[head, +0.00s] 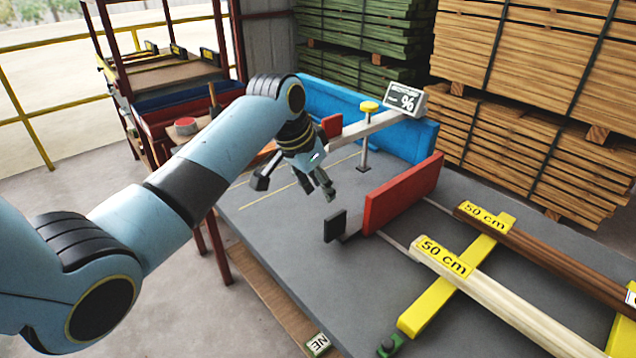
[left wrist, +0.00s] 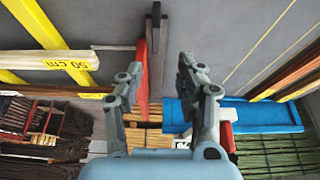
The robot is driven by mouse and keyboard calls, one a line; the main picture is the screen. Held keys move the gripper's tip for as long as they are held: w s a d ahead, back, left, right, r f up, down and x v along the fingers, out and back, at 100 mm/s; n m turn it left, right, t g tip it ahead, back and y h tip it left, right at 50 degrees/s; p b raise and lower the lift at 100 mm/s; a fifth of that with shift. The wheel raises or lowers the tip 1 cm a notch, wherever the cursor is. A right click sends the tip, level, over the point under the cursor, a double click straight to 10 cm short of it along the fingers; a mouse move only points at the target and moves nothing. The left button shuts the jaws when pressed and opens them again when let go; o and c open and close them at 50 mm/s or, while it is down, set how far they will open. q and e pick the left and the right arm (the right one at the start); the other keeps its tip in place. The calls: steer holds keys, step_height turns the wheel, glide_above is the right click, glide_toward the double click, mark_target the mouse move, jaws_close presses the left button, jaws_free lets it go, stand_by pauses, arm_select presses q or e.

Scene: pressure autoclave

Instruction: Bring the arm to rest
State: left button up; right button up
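My left arm (head: 225,142) reaches in from the left, over the grey table. Its left gripper (head: 318,188) hangs above the table, left of a red plate (head: 402,195) and a small black pad (head: 335,225). In the left wrist view my left gripper's two fingers (left wrist: 159,75) stand apart with nothing held between them. The red plate and a dark bracket (left wrist: 156,25) show beyond the gap. My right gripper does not show.
A grey table (head: 290,270) carries a yellow-capped post (head: 366,130), a "%" display (head: 405,99), a blue panel (head: 330,100) and boards with "50 cm" labels (head: 443,257). Stacked timber (head: 520,110) stands behind. A red-framed rack (head: 165,85) stands at back left.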

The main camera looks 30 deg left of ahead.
arm_select(q)
steer(key=shift+s+r, duration=0.15)
steer(key=shift+r, duration=0.2)
steer(key=shift+a, duration=0.1)
steer(key=s+r+n+y, duration=0.1)
steer(key=s+n+y, duration=0.2)
steer(key=s, duration=2.9)
step_height(320, 180, down, 34)
steer(key=s+a+g+b, duration=0.2)
steer(key=b, duration=0.6)
steer(key=s+f+g+b, duration=0.1)
steer(key=s+f+b, duration=0.4)
steer(key=s+f, duration=1.3)
step_height(320, 180, down, 3)
steer(key=shift+s+a+f+n+h+b, duration=0.15)
steer(key=shift+a+n+h+b, duration=0.15)
steer(key=shift+a, duration=0.1)
